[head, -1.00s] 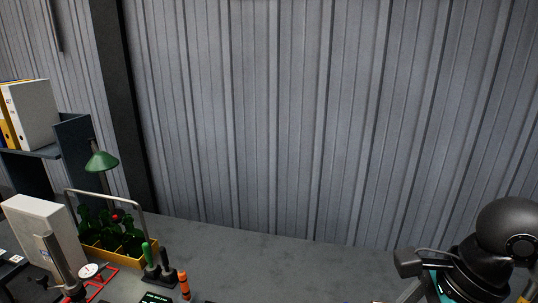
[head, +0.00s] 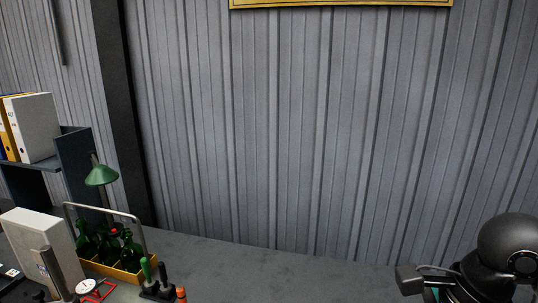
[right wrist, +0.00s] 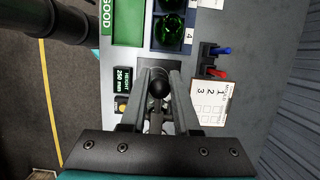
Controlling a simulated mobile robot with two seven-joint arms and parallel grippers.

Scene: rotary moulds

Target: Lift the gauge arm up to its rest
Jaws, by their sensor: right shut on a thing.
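In the right wrist view, my right gripper (right wrist: 158,82) is shut on a black ball knob (right wrist: 158,91), which sits between its two grey fingers. The knob looks like the end of the gauge arm; the rest of that arm is mostly hidden by the fingers and palm. A small black display (right wrist: 123,80) reading a height in mm, with a yellow button under it, is just left of the fingers. The rest is not recognisable in either view. In the head view only part of my right arm shows at the lower right. My left gripper is not in view.
In the right wrist view, a green GOOD tray (right wrist: 129,24), a dark rack with green bottles (right wrist: 172,27), blue and red handles (right wrist: 219,60) and a numbered card (right wrist: 211,101) surround the gripper. The head view shows a bottle carrier (head: 128,274) and a green lamp (head: 101,175).

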